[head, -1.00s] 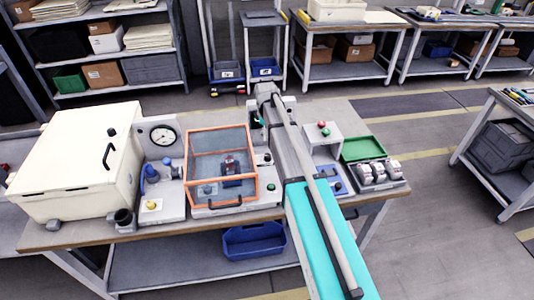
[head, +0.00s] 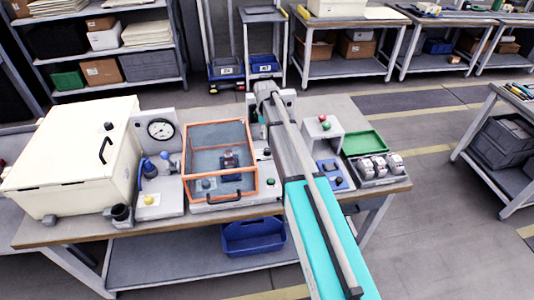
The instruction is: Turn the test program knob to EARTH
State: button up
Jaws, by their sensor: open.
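No label reading EARTH or test program can be read at this size. A small black knob (head: 267,153) sits on the grey panel right of the orange-framed clear enclosure (head: 252,146). Another dark knob (head: 338,181) sits on a blue plate right of my arm. I cannot tell which is the test program knob. My teal and grey arm reaches up from the bottom across the bench, with its far end above the bench's back edge. My gripper cannot be made out; its fingers do not show.
The bench (head: 385,205) also holds a cream lidded box (head: 75,160), a pressure gauge (head: 160,129), a button box with red and green buttons (head: 324,125), a green tray (head: 365,143) and several small white-topped devices (head: 380,166).

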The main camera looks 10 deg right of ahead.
aim_at(267, 150)
jog(key=shift+w+d+f+b, duration=0.1)
jog(key=shift+f+b, duration=2.55)
jog(key=shift+f, duration=0.15)
jog(key=shift+w+d+f+b, duration=0.1)
jog(key=shift+f+b, duration=2.5)
jog(key=shift+f, duration=0.2)
grip_shut()
